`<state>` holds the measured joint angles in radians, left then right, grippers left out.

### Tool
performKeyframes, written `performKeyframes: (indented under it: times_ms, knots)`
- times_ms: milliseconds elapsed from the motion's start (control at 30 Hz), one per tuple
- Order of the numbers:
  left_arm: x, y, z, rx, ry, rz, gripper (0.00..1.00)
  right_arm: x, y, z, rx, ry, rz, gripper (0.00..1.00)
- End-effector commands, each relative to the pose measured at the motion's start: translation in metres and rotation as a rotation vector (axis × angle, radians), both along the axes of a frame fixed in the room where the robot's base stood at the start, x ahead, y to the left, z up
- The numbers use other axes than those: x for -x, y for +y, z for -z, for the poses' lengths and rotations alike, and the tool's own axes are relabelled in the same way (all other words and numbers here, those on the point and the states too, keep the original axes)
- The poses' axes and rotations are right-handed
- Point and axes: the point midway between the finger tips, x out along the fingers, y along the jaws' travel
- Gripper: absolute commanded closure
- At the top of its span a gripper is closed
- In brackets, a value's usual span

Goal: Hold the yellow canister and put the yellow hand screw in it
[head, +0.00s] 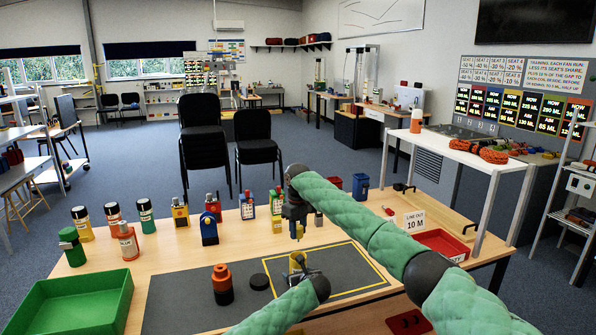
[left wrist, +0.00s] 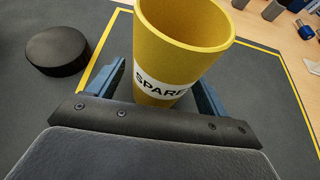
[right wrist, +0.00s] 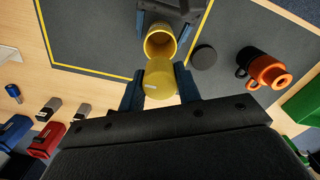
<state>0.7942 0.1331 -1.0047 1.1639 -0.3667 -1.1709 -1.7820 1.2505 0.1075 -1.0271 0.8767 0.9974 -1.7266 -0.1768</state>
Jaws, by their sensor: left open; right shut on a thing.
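The yellow canister (head: 297,258) stands on the dark mat, inside the yellow outline. The left wrist view shows it with a white "SPARE" band (left wrist: 184,58), its open top upward. My left gripper (head: 301,274) is open, with its fingers (left wrist: 162,92) on either side of the canister's lower part; whether they touch it is unclear. My right gripper (head: 297,222) is shut on the yellow hand screw (right wrist: 160,78) and holds it above the canister. In the right wrist view the canister's open mouth (right wrist: 160,44) shows just beyond the screw. The screw's far end is hidden.
A black disc (head: 259,281) and an orange-and-black bottle (head: 222,284) stand left of the canister. A green tray (head: 72,304) is at the front left. Several bottles and padlock-like items line the back.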

Motion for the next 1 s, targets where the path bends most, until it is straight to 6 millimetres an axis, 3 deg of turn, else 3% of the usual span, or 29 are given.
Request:
performKeyframes:
  times_ms: [867, 900, 1000]
  knots:
    - [0.0003, -0.0005, 0.0001, -0.001, 0.000, 0.000, 0.22, 0.0000, 0.0001, -0.0084, 0.000, 0.000, 0.000, 0.99]
    - [0.0003, -0.0005, 0.0001, -0.001, 0.000, 0.000, 0.24, 0.0000, 0.0000, -0.0084, 0.000, 0.000, 0.000, 0.99]
    - [0.0003, -0.0005, 0.0001, 0.000, 0.000, 0.000, 0.43, 0.0000, 0.0000, -0.0084, 0.000, 0.000, 0.000, 0.99]
